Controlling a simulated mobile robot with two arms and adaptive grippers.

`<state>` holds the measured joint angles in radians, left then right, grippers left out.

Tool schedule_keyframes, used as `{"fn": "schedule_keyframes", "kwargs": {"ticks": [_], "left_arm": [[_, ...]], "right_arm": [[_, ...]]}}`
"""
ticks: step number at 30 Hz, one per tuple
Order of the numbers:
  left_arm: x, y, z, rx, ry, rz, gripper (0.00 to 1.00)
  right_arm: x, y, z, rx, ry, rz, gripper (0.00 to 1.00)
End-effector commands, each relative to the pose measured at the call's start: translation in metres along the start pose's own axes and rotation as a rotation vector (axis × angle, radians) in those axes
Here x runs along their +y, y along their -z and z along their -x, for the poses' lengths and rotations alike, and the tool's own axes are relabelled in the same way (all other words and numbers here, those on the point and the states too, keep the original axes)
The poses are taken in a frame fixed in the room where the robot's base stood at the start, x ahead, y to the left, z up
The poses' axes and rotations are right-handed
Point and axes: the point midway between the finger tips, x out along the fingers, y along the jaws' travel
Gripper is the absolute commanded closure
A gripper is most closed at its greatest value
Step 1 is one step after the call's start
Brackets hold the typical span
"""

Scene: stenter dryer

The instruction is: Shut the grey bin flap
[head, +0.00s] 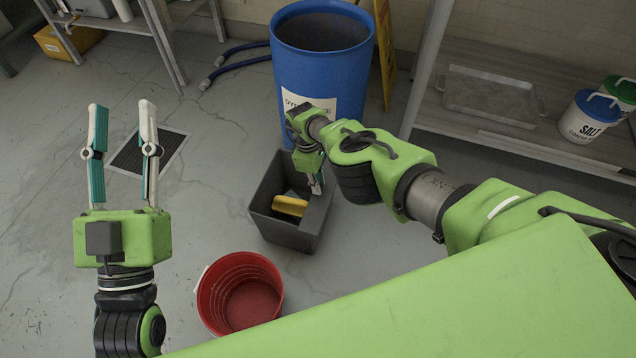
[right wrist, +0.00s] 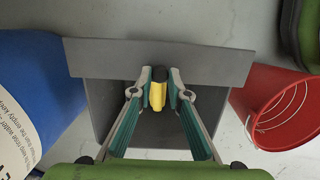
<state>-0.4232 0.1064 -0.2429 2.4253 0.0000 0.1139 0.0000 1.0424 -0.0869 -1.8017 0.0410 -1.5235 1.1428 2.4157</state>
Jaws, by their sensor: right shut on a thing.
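The grey bin (head: 268,222) stands on the floor in front of the blue barrel, open at the top. Its flap (head: 314,217) is a flat grey panel along the bin's right side, raised off the opening; in the right wrist view the flap (right wrist: 215,66) spans the width above the bin. My right gripper (head: 317,187) is at the flap's edge, shut on a small dark piece there that looks like its tab (right wrist: 159,74). A yellow thing (head: 290,205) lies inside the bin. My left gripper (head: 121,108) is open and empty, well left of the bin.
The blue barrel (head: 318,62) stands just behind the bin. A red bucket (head: 240,292) is close in front. A shelf (head: 480,122) with a tray and tubs is at the right. The floor left of the bin is mostly clear, with a drain grate.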

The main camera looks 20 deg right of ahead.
Motion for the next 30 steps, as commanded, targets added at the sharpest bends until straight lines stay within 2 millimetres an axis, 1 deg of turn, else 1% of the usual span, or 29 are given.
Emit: {"fn": "schedule_keyframes", "kwargs": {"ticks": [1,9,10,11,12,28,30], "left_arm": [[0.0001,0.0004,-0.0001,0.002,0.000,0.000,0.64],[0.0001,0.0004,-0.0001,0.002,0.000,0.000,0.64],[0.0001,0.0003,-0.0001,0.001,0.000,0.000,0.64],[0.0001,0.0003,-0.0001,0.001,0.000,0.000,0.64],[0.0002,0.0003,-0.0001,0.001,0.000,0.000,0.64],[-0.0001,0.0002,-0.0002,0.000,0.000,0.000,0.64],[-0.0007,-0.0022,-0.0007,-0.016,0.001,-0.001,0.64]], "right_arm": [[-0.0055,0.0041,0.0000,0.004,0.009,0.006,1.00],[-0.0051,0.0043,0.0003,0.005,0.008,0.006,1.00],[-0.0051,0.0043,0.0004,0.005,0.008,0.006,0.81],[-0.0049,0.0043,0.0004,0.005,0.008,0.006,0.74],[-0.0046,0.0040,0.0004,0.005,0.007,0.005,0.68],[-0.0002,0.0008,0.0006,0.001,0.000,0.001,0.68],[0.0000,0.0005,0.0023,0.001,-0.001,0.001,0.68]]}}
